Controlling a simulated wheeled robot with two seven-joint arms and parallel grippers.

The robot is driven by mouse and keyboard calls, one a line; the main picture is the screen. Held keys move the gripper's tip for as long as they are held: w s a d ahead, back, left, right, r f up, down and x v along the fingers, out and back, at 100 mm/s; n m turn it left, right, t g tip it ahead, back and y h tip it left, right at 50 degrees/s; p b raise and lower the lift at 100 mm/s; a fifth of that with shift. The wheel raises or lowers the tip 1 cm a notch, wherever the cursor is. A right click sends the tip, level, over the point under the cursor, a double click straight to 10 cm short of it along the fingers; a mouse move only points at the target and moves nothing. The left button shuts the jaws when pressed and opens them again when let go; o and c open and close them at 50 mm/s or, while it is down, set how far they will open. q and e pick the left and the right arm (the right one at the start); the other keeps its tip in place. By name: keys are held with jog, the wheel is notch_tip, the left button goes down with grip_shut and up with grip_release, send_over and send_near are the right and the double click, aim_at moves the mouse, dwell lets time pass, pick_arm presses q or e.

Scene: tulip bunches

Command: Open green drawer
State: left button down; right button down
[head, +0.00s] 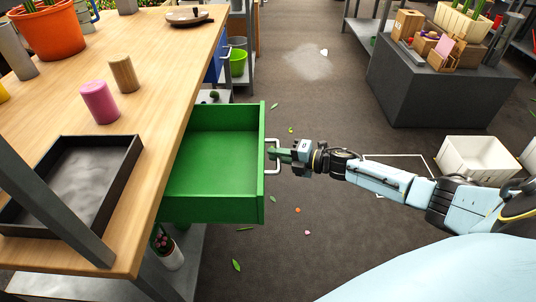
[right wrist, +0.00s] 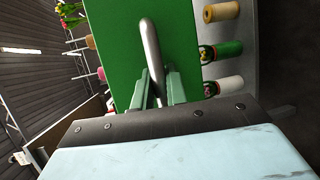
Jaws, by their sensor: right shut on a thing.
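The green drawer (head: 212,207) is pulled out from under the wooden worktop, and its inside looks empty. Its metal bar handle (head: 268,171) is on the front face, which also shows in the right wrist view (right wrist: 128,40). My right gripper (head: 278,153) is at the handle, and in the right wrist view its two green fingers (right wrist: 160,88) are closed around the handle bar (right wrist: 150,52). My left gripper is not in view.
The worktop (head: 185,70) holds a black tray (head: 128,175), a pink cylinder (head: 100,102), a wooden cylinder (head: 123,73) and an orange pot (head: 48,36). A white crate (head: 470,160) and a dark grey block (head: 420,90) stand to the right. The floor beside the drawer has scattered leaves and petals.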

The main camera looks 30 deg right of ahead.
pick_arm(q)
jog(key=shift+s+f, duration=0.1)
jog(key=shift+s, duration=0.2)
pick_arm(e)
jog(key=s+d, duration=0.2)
jog(key=d, duration=0.1)
jog(key=shift+d, duration=0.1)
jog(key=c, duration=1.7)
grip_release()
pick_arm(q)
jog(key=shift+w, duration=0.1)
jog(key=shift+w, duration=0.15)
